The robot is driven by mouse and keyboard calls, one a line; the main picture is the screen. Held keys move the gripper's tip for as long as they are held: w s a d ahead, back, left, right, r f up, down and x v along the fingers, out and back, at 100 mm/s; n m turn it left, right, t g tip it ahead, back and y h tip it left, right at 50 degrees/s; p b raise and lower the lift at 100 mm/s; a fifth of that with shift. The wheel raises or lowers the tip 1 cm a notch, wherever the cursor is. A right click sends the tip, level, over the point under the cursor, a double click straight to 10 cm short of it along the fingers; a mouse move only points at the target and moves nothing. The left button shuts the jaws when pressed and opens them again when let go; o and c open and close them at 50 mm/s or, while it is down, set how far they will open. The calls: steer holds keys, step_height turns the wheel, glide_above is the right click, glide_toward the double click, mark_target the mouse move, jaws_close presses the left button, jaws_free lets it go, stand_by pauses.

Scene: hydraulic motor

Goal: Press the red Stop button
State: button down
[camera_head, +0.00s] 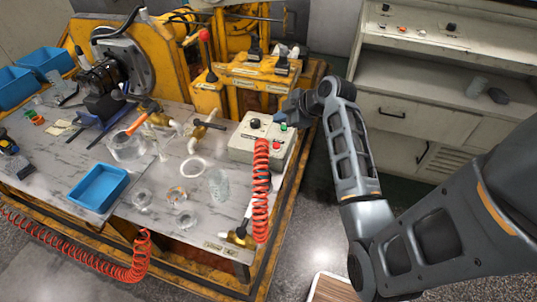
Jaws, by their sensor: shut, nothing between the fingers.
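A pale control box (240,146) stands at the right end of the marble-topped bench. A red button (276,144) sits on its top, near the right side. A green button (283,126) is just behind the red one, and a black knob (255,123) is to the left. My gripper (288,108) is shut and empty, at the box's back right corner. It is close to the green button and behind the red one. I cannot tell its height above the box or whether it touches anything. The red button is not covered.
A red coiled hose (261,190) hangs over the box's front. Yellow machinery with a red-knobbed lever (204,35) stands behind the box. A blue tray (98,187) and several glass-like parts lie on the bench (60,165). A grey cabinet (410,113) stands at the back right.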

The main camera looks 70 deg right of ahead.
mark_target(278, 147)
steer(key=shift+w+a+r, duration=0.1)
steer(key=shift+w+r, duration=0.1)
steer(key=shift+r, duration=0.25)
steer(key=shift+f, duration=0.1)
step_height(278, 147, down, 9)
steer(key=b, duration=0.7)
stand_by(1.9)
steer(key=shift+f+b, duration=0.25)
steer(key=shift+b, duration=0.05)
steer(key=shift+f, duration=0.4)
stand_by(0.8)
steer(key=shift+r, duration=0.15)
steer(key=shift+r+p, duration=0.45)
steer(key=shift+r, duration=0.25)
